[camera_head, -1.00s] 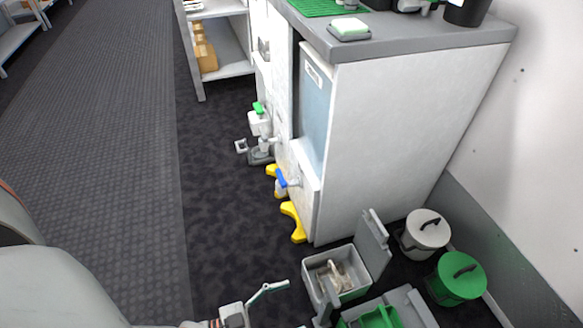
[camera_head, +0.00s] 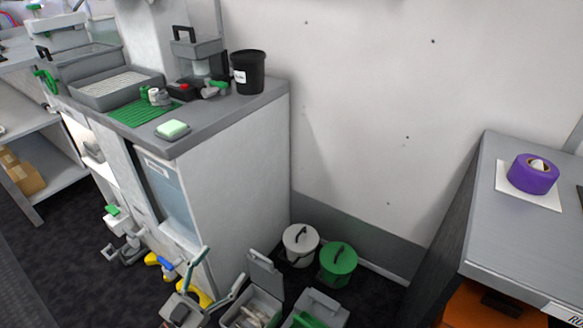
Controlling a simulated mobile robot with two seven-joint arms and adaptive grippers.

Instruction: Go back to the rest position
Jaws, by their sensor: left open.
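My left gripper (camera_head: 213,287) shows at the lower middle, with its fingers spread apart and nothing between them. In the picture it overlaps the front of the white cabinet (camera_head: 236,190) and a yellow foot near the floor. It is left of the open grey bin (camera_head: 262,301); I cannot tell how far it is from the cabinet. My right gripper is out of view.
A white lidded bucket (camera_head: 300,243) and a green one (camera_head: 338,262) stand by the wall. A black tub (camera_head: 248,72) and a grey tray (camera_head: 117,92) are on the cabinet. At right, a grey table (camera_head: 495,225) holds a purple roll (camera_head: 533,175). Dark floor shows at lower left.

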